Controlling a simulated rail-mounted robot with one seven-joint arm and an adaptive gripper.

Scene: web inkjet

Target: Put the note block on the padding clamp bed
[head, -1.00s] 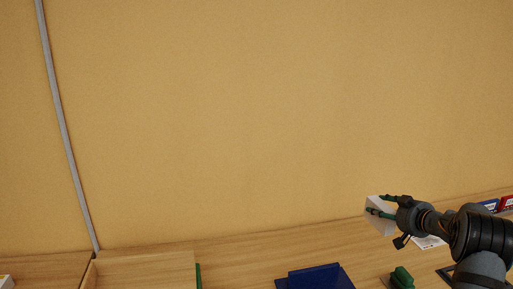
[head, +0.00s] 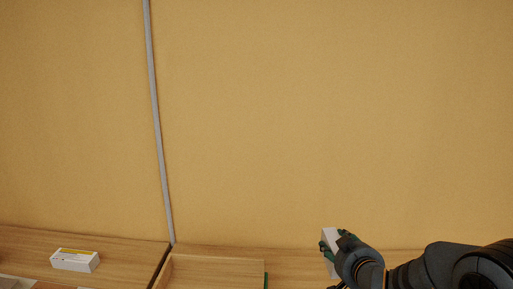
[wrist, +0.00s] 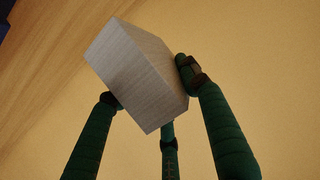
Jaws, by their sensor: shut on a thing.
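The note block (head: 329,236) is a white-grey block held by my gripper (head: 335,243), low and right of centre in the head view. In the wrist view the block (wrist: 135,75) is large and tilted. The green fingers of my gripper (wrist: 150,95) are around it and touch it. The block is up in the air, with the tan wall and a wooden surface behind it. I cannot make out the padding clamp bed in either current view.
A wooden worktop (head: 215,252) runs along the bottom of the head view. A raised wooden edge (head: 163,272) and a thin green upright (head: 266,280) stand left of my gripper. A white box with a yellow stripe (head: 75,260) lies at far left.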

